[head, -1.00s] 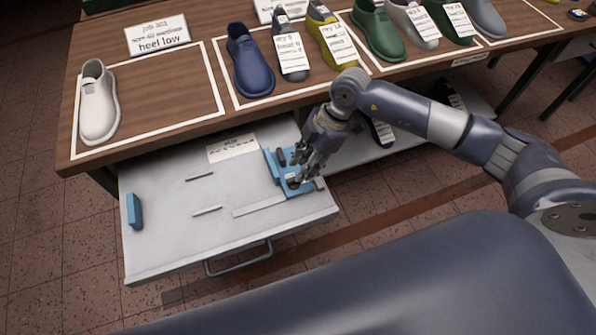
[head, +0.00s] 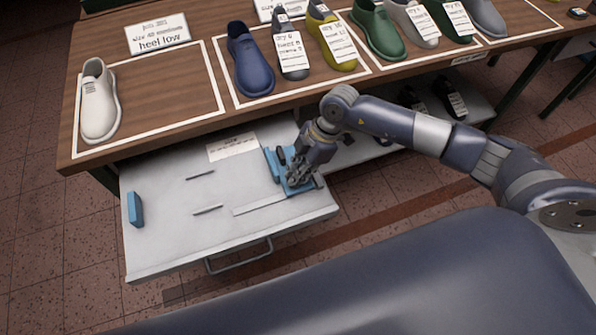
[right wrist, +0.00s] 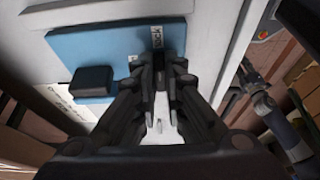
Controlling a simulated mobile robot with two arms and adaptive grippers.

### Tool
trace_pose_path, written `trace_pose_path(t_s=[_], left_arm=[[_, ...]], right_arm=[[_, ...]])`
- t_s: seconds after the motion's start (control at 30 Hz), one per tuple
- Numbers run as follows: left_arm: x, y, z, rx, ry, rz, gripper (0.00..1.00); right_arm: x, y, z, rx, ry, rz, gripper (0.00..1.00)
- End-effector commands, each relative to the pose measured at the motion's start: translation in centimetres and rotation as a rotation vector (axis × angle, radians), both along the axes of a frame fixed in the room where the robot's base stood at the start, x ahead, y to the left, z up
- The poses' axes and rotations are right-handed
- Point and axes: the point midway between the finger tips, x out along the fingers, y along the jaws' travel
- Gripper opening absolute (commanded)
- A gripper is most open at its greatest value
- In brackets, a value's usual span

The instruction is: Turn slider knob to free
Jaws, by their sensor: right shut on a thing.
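The slider is a blue plate (head: 271,163) at the right side of the pulled-out pale drawer (head: 160,235). A dark block (head: 281,155) stands on it. In the right wrist view the blue plate (right wrist: 115,48) carries the dark block (right wrist: 90,83) and printed lettering, partly covered by my fingers. My right gripper (head: 294,180) is down at the near part of the plate. In the right wrist view, my right gripper (right wrist: 163,78) has its fingers drawn together over the plate. It is shut on the slider knob, which the fingers hide. My left gripper is not in view.
A small blue block (head: 134,209) stands at the drawer's left side. Slots and a pale strip (head: 260,205) mark the drawer top. The drawer's middle is clear.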

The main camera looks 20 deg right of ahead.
Motion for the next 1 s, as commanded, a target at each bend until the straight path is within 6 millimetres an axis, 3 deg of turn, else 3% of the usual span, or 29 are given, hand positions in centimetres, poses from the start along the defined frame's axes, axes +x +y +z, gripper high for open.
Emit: trace_pose_path(t_s=[0.37,1.0], left_arm=[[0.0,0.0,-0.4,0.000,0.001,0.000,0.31],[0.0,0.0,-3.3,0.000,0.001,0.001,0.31]], right_arm=[[0.2,0.1,0.0,0.000,-0.001,0.106,0.00],[0.9,0.4,-0.2,0.000,-0.002,0.680,0.00]])
